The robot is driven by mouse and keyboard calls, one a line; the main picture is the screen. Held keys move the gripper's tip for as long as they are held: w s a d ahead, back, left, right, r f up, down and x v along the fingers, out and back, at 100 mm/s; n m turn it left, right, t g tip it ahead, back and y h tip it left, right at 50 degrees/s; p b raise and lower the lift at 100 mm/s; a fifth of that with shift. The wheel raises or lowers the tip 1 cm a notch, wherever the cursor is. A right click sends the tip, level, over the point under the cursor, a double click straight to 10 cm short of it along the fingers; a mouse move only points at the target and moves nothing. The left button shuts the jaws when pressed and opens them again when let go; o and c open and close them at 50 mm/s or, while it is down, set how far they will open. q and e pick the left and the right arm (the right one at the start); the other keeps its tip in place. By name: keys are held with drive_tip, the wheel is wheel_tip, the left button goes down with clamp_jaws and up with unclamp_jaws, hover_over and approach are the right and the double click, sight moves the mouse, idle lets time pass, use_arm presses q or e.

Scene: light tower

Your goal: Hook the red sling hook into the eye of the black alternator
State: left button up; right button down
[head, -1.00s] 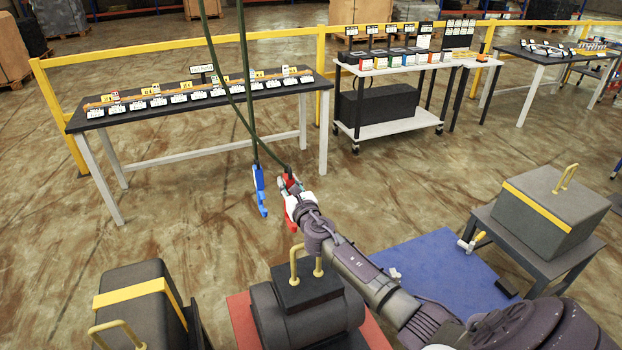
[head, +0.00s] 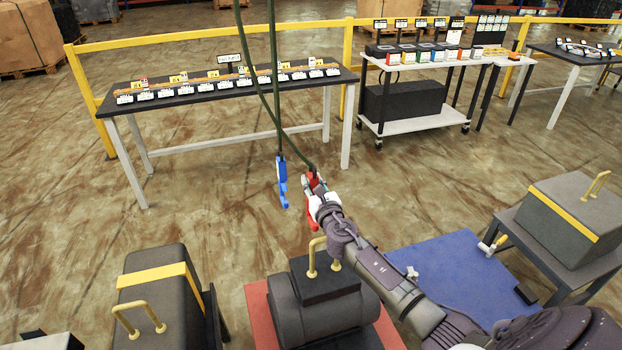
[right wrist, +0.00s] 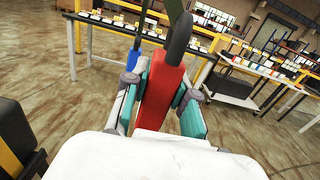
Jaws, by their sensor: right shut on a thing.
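The red sling hook (head: 313,181) hangs from a dark green sling in the head view. My right gripper (head: 316,190) is shut on it. In the right wrist view the red hook body (right wrist: 164,92) sits between the two teal-padded fingers; its lower part is hidden behind the white wrist cover. The black alternator (head: 318,304) sits on a red mat, with a tan eye (head: 324,257) on top. The gripper and hook appear above and beyond the eye, apart from it. My left gripper is not in view.
A blue hook (head: 282,182) hangs from a second sling just left of the red one. Dark boxes with yellow bands and tan handles stand left (head: 160,300) and right (head: 575,215). A blue mat (head: 450,270) lies right of the alternator.

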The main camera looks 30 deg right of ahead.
drive_tip(key=shift+r+p+v, duration=0.15)
drive_tip(key=shift+p+v, duration=0.3)
drive_tip(key=shift+v, duration=1.2)
drive_tip(key=shift+r+p+v, duration=0.15)
drive_tip(key=shift+p+v, duration=0.25)
drive_tip(key=shift+v, duration=3.3)
drive_tip(key=shift+d, duration=0.1)
drive_tip(key=shift+f+b, duration=0.55)
drive_tip(key=shift+f, duration=0.3)
